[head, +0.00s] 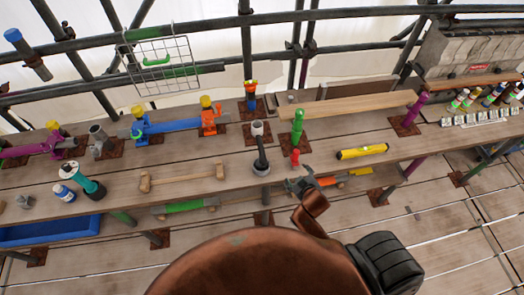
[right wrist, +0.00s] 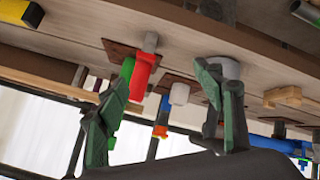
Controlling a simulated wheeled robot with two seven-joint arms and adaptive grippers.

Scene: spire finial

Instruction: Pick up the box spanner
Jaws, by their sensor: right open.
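A short red piece (head: 295,158) stands at the front of the plank bench; in the right wrist view it is a red sleeve (right wrist: 142,78) with a grey shaft. I cannot tell for sure whether this is the box spanner. My right gripper (head: 303,181) is just in front of the bench edge, below the red piece. In the right wrist view its green fingers (right wrist: 168,112) are spread, with nothing held between them. My left gripper is not in view.
A green post (head: 298,128) stands behind the red piece. A yellow level (head: 362,152) lies to the right and a wooden handle bar (head: 182,179) to the left. A long board (head: 345,107) lies behind. Scaffold tubes (head: 300,15) run across the back.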

